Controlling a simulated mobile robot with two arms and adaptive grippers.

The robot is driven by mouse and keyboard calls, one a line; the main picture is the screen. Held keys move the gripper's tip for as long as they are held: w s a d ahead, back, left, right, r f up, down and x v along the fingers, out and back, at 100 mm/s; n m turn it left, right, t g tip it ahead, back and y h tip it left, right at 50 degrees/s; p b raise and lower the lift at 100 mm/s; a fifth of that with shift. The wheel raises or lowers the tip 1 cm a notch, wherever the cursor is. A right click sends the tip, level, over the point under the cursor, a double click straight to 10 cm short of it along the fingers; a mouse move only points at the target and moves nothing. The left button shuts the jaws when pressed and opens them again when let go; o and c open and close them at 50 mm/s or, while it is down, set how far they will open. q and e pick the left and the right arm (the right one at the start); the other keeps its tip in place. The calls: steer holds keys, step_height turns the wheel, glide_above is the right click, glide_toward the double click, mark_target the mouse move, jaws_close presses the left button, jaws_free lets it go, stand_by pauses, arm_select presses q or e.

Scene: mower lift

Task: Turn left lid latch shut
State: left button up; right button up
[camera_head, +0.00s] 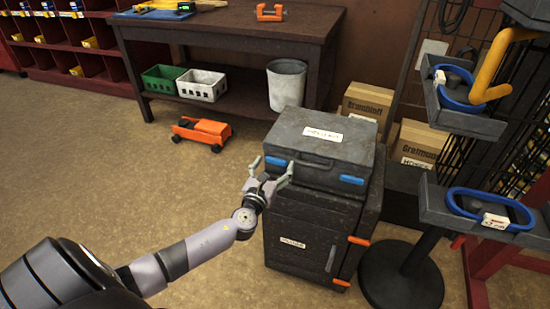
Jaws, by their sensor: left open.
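A grey lidded case (322,145) stands on a dark cabinet. Its left lid latch (276,161) is a blue bar lying roughly horizontal on the front, near the left corner. A matching blue right latch (351,180) sits near the right corner. My left gripper (272,168) is open in front of the left latch, with its fingers to either side of it in the picture. I cannot tell whether they touch it. The latch's right end is close to or partly behind the right finger. My right gripper is out of view.
A workbench (230,25) stands behind, with an orange jack (201,132) on the floor. The floor at left is open.

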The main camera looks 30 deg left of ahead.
arm_select(q)
steer(key=shift+d+r, duration=0.1)
steer(key=c, duration=1.1)
